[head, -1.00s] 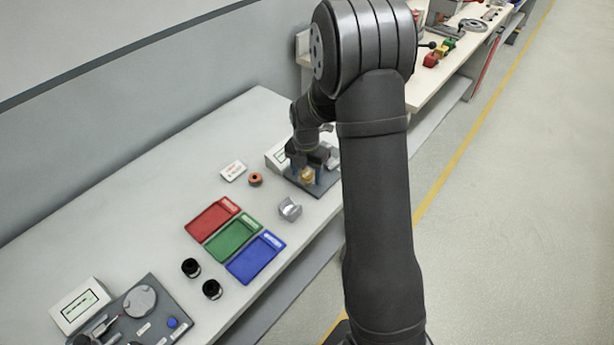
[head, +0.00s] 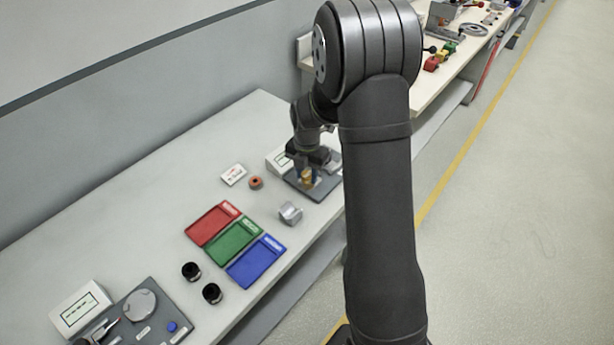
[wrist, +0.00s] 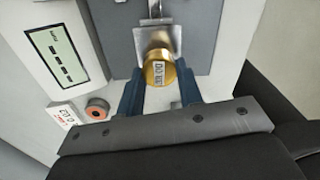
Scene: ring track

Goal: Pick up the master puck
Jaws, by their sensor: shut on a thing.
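The master puck is a gold cylinder with dark markings on its face, seen in the wrist view (wrist: 159,70) and small in the head view (head: 306,178). My gripper (wrist: 160,78) is shut on it, with one blue finger on each side. In the head view my gripper (head: 308,173) is over the grey gauge plate (head: 325,188) at the far end of the bench. The puck sits close to a silver metal part (wrist: 157,38) on that plate. I cannot tell whether it is clear of its seat.
A white display box (wrist: 60,55) stands beside the plate. An orange ring (head: 255,182) and a white label card (head: 233,175) lie nearby. A silver block (head: 290,213), red (head: 212,222), green (head: 233,240) and blue (head: 256,261) trays and two black cylinders are nearer.

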